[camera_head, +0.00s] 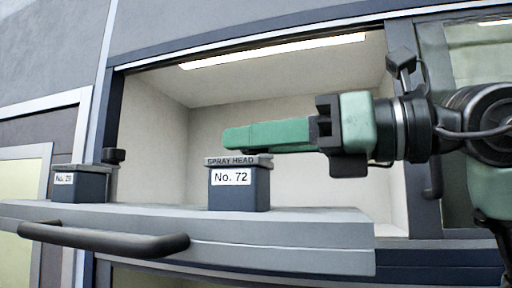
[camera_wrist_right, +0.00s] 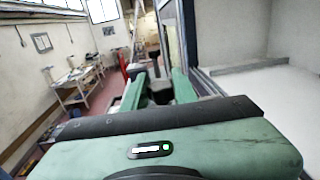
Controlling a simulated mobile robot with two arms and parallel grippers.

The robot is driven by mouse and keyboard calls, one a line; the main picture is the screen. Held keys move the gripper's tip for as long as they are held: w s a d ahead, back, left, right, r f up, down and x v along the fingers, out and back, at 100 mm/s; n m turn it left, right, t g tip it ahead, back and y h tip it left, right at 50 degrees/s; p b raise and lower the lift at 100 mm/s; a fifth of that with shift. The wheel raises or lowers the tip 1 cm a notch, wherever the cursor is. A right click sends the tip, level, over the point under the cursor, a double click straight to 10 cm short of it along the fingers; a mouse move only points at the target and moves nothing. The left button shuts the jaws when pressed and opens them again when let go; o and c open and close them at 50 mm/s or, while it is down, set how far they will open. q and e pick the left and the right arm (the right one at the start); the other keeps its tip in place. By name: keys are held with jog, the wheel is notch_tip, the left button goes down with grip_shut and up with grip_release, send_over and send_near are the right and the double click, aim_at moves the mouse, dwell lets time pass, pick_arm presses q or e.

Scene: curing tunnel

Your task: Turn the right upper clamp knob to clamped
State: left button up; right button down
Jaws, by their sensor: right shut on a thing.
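My right gripper (camera_head: 238,136) comes in from the right, its green fingers level just above the grey clamp block (camera_head: 240,194) labelled "SPRAY HEAD" and "No. 72". In the right wrist view its two fingers (camera_wrist_right: 158,92) close around a dark round thing (camera_wrist_right: 160,90), which looks like the right upper clamp knob. In the head view the fingers hide this knob, and I cannot tell its turned position. My left gripper is not in view.
Both blocks stand on a grey ledge (camera_head: 300,230) with a dark bar handle (camera_head: 105,240) on its front. Behind it is an open, lit, pale chamber (camera_head: 290,105) with a dark frame. The wrist view shows a workbench (camera_wrist_right: 78,85) far off at left.

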jog(key=m+t+h+b, duration=0.1)
jog(key=m+t+b, duration=0.1)
jog(key=t, duration=0.1)
jog(key=m+t+h+b, duration=0.2)
jog(key=shift+f+t+h, duration=0.15)
jog(key=shift+t+h, duration=0.15)
jog(key=shift+t, duration=0.1)
jog(key=shift+m+t+h+b, duration=0.95)
jog(key=shift+m+t+h, duration=0.05)
jog(key=shift+m+h, duration=0.2)
jog(key=c, duration=1.1)
grip_release()
jog(key=shift+w, duration=0.1)
jog(key=shift+d, duration=0.1)
jog(key=shift+s+d+b, duration=0.2)
jog(key=shift+s+b, duration=0.1)
jog(key=shift+s, duration=0.1)
jog(key=b+v, duration=0.2)
jog(key=v, duration=0.5)
jog(key=shift+a, duration=0.1)
